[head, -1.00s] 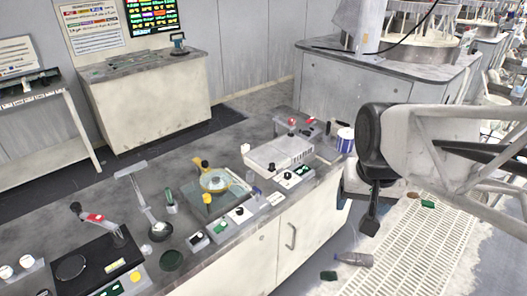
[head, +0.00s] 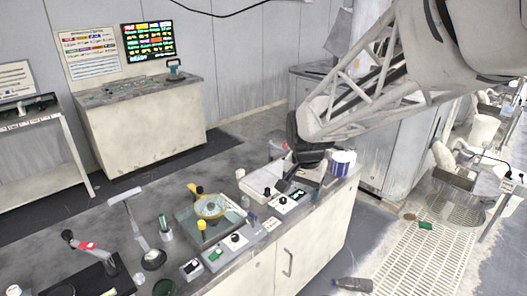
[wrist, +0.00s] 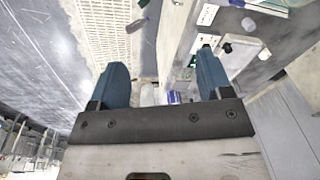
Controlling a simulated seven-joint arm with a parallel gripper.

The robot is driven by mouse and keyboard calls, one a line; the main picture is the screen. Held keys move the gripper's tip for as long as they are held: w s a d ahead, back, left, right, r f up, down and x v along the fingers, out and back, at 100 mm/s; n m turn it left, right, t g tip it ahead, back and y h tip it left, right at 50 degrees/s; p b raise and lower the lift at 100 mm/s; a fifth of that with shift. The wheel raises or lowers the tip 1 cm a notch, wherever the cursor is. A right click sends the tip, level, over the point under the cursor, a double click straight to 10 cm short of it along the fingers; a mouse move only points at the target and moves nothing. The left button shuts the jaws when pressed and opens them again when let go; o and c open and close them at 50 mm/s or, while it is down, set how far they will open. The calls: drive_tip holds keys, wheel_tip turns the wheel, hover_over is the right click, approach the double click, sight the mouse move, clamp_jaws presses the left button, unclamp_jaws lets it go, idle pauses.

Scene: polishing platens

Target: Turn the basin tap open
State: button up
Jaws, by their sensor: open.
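I cannot surely identify the basin tap. My gripper and arm hide part of the white box (head: 256,178).
A white and blue tub (head: 343,163) stands close right of my gripper. Black-knobbed control boxes (head: 235,240) line the counter (head: 190,262) front. A tall lever-like stand (head: 128,212) is farther left. A bottle (head: 352,285) lies on the floor beside the grating (head: 420,250).

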drive_tip(key=w+a+f+m, duration=0.2)
drive_tip(key=w+a+f, duration=0.45)
drive_tip(key=w, duration=0.25)
drive_tip(key=m+g, duration=0.1)
drive_tip(key=m, duration=0.1)
hover_over(253, 215)
wheel_tip(253, 215, down, 10)
drive_tip(key=shift+w+a+r, duration=0.1)
drive_tip(key=shift+r, duration=0.1)
drive_tip(key=shift+f, duration=0.1)
drive_tip(key=shift+f, duration=3.85)
drive_tip(key=c, duration=0.9)
